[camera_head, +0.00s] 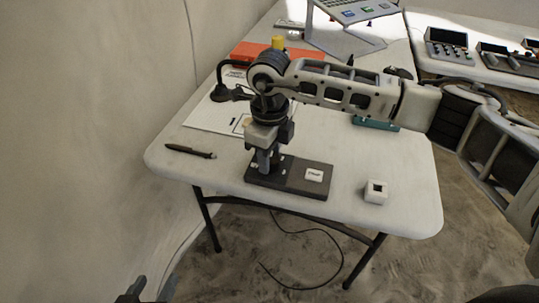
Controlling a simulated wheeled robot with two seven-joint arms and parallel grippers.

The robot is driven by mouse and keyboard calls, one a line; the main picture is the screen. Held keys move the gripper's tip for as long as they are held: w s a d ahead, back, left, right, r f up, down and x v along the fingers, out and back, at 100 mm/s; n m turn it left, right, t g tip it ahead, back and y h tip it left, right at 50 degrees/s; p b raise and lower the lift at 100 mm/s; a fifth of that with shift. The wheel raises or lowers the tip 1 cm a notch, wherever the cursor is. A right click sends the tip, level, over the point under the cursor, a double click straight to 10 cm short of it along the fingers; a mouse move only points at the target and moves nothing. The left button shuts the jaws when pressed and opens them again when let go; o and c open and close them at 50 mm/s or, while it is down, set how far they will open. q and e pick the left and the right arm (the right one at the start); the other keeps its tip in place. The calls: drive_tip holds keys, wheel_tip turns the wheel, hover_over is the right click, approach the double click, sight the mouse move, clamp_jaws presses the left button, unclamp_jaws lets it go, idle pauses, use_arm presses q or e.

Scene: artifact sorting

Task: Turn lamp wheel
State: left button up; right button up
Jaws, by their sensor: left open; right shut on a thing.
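A dark flat base (290,186) lies near the front of the white table, with a small white labelled block (314,174) on its right part. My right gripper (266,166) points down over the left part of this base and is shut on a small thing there. That thing is mostly hidden by the fingers, so I cannot tell the wheel's shape or angle. A black lamp-like fitting (222,92) with a curved neck stands behind, partly hidden by my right arm. My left gripper (138,290) is open and empty at the bottom edge, only its tips showing.
A dark pen (190,151) lies at the table's left, and a white cube with a dark opening (375,191) at its right front. A second table (480,30) holds devices.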

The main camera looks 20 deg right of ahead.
drive_tip(key=m, duration=0.3)
drive_tip(key=shift+r+m, duration=0.1)
drive_tip(key=shift+m, duration=0.2)
drive_tip(key=shift+d+m, duration=0.1)
drive_tip(key=shift+m, duration=1.4)
drive_tip(key=shift+w+m, duration=0.1)
drive_tip(key=shift+m, duration=0.2)
drive_tip(key=o, duration=1)
wheel_tip(320, 180, up, 16)
